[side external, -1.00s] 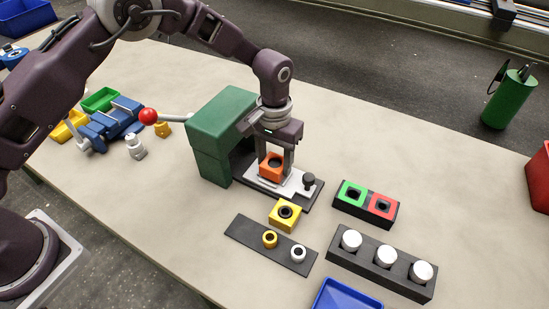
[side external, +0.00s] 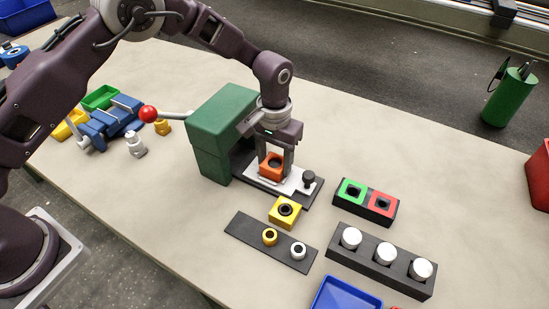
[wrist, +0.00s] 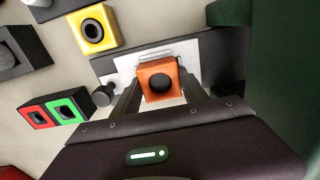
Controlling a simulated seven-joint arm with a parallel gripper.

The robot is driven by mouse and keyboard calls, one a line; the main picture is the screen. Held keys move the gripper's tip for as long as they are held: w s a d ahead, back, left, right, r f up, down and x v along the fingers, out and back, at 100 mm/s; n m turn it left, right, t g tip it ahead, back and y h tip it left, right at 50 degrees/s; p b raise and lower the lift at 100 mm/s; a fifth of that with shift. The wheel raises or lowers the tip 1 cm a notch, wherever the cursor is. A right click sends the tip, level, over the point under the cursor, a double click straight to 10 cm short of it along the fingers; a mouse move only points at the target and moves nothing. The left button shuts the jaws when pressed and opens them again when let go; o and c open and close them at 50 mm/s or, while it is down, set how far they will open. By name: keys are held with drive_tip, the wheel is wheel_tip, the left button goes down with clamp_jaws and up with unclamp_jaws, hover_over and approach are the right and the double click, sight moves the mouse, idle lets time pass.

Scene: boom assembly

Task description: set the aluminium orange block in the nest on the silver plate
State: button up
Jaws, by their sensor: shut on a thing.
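The orange block (side external: 271,168), with a dark round bore in its top, is between the fingers of my gripper (side external: 273,160). It also shows in the wrist view (wrist: 159,82), with my gripper's two fingers (wrist: 160,92) shut on its sides. The silver plate (side external: 293,184) lies on a dark base beside the green press, directly under the block. The block is upright and at or just above the plate; I cannot tell whether it touches. The nest is hidden by the block and fingers.
The green press (side external: 218,125) stands close on the left of my gripper, with a red-ball lever (side external: 148,114). A yellow block (side external: 285,211), green and red blocks (side external: 367,198) and a rack of white cylinders (side external: 385,259) stand in front.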

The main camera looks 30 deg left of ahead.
drive_tip(key=o, duration=1.4)
drive_tip(key=shift+f, duration=0.1)
wheel_tip(320, 180, up, 7)
drive_tip(key=shift+r, duration=0.1)
drive_tip(key=s+a+r+t, duration=0.2)
drive_tip(key=s+a+r, duration=0.3)
drive_tip(key=r, duration=0.5)
drive_tip(key=s+a+r+t, duration=0.1)
drive_tip(key=s+a+r, duration=0.45)
drive_tip(key=r, duration=0.45)
drive_tip(key=s+a+t, duration=0.1)
drive_tip(key=s+a, duration=0.1)
drive_tip(key=s, duration=0.4)
drive_tip(key=s+a, duration=0.2)
drive_tip(key=s, duration=0.5)
drive_tip(key=s+a+t, duration=0.1)
drive_tip(key=s+a, duration=0.1)
drive_tip(key=s, duration=0.4)
drive_tip(key=shift+s+t, duration=0.3)
drive_tip(key=shift+s, duration=0.1)
